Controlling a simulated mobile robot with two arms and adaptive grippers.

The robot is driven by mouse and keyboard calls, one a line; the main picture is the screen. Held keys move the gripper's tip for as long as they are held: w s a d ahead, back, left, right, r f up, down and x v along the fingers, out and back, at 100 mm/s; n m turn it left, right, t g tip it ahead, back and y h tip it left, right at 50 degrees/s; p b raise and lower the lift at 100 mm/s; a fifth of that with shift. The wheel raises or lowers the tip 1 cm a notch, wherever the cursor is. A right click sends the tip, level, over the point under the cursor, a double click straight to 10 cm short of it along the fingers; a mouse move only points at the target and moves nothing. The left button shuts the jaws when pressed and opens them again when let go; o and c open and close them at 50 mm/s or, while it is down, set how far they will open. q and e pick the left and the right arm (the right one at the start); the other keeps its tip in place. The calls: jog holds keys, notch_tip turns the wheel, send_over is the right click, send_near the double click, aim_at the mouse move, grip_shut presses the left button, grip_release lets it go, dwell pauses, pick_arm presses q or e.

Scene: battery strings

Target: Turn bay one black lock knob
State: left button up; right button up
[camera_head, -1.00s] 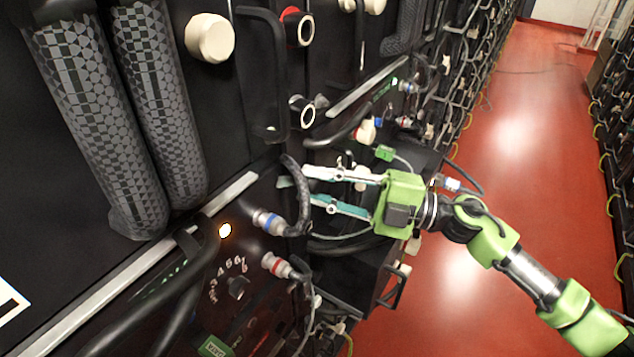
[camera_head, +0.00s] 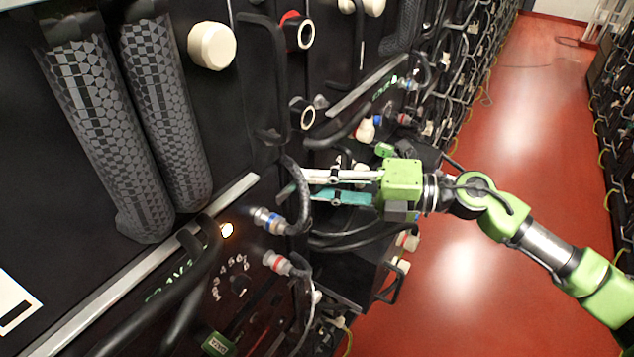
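A black round knob with a white ring face (camera_head: 303,113) sits on the dark cabinet front, left of centre. It fits the black lock knob, but I cannot tell which bay it belongs to. My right gripper (camera_head: 308,186) reaches in from the right, below this knob and apart from it. Its white and teal fingers point left, beside a looped black cable, with a narrow gap between them. Nothing is visibly held, though the cable partly confuses the fingertips. My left gripper is not in view.
A similar red-rimmed knob (camera_head: 298,31) sits higher up. A black handle bar (camera_head: 277,75) stands left of both knobs. Cream knobs (camera_head: 212,45), plugs with cables (camera_head: 270,220) and a numbered dial (camera_head: 239,284) crowd the front.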

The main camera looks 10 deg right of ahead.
dwell(0.3)
jog(key=o, duration=1.1)
jog(key=shift+o, duration=0.2)
jog(key=v, duration=1.2)
